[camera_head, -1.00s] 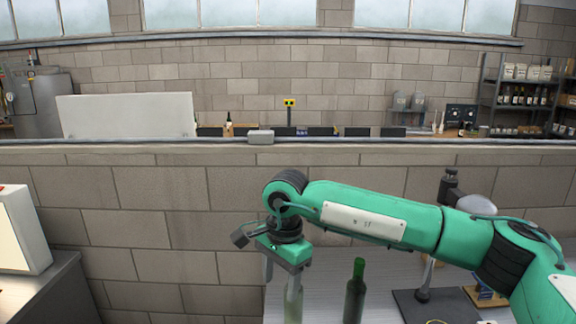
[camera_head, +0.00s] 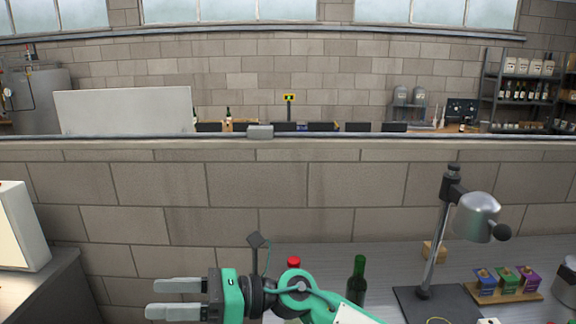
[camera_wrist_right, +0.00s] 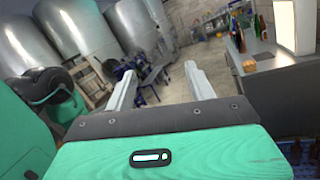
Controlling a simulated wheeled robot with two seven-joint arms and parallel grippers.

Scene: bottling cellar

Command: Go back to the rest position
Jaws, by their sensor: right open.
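My right gripper (camera_head: 172,299) is at the bottom of the head view, in front of the block wall and left of the metal table. Its two grey fingers point left, apart, with nothing between them. In the right wrist view the same open fingers (camera_wrist_right: 160,92) point out over the floor of the room. My green right arm reaches in from the bottom edge. My left gripper does not show.
A dark green bottle (camera_head: 357,280) and a red-capped bottle (camera_head: 293,263), partly hidden by my arm, stand on the table (camera_head: 395,262). A lamp (camera_head: 474,218) and a rack of coloured boxes (camera_head: 507,281) stand right. A counter (camera_head: 62,288) is at left.

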